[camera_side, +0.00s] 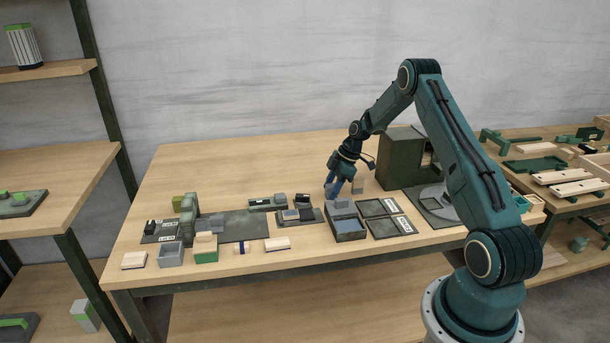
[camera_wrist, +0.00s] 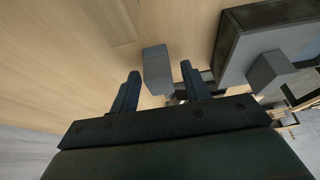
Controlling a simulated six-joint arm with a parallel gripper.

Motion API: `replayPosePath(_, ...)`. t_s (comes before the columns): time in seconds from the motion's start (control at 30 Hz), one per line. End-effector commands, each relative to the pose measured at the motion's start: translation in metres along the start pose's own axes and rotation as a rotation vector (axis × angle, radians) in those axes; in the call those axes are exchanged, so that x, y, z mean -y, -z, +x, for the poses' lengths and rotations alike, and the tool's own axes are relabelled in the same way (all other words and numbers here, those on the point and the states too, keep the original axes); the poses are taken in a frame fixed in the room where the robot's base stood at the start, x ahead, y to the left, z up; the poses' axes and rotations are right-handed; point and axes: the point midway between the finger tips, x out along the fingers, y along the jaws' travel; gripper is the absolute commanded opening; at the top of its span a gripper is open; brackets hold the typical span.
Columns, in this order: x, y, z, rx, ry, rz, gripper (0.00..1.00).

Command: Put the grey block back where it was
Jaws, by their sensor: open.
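My gripper (camera_side: 333,192) is open and low over the table, behind the dark tray (camera_side: 349,236). In the wrist view its two fingers (camera_wrist: 160,71) stand apart with nothing clamped between them. A grey block (camera_wrist: 157,72) stands on the bare wood just beyond the gap between the fingertips. In the side view a grey block (camera_side: 358,187) stands on the table just right of my gripper. Another grey block (camera_side: 341,205) is at the tray's back edge; a block at the tray also shows in the wrist view (camera_wrist: 268,72). Which one the task means, I cannot tell.
Dark flat panels (camera_side: 391,227) lie right of the tray. A dark green machine housing (camera_side: 398,158) stands behind on the right. Left of the tray are a small device (camera_side: 296,216), a dark mat (camera_side: 240,226) and several small boxes. The back left of the table is clear.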

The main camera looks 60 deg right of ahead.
Motion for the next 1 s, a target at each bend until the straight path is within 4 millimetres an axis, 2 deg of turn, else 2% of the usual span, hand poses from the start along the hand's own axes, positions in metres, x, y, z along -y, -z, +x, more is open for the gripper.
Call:
replayPosePath(0.27,-0.001,0.001,-0.022,0.0,-0.003,0.0,0.47)
replayPosePath(0.7,-0.001,0.0,-0.091,0.0,-0.003,0.0,0.47)
replayPosePath(1.0,0.0,0.0,-0.119,0.0,-0.001,0.001,0.47)
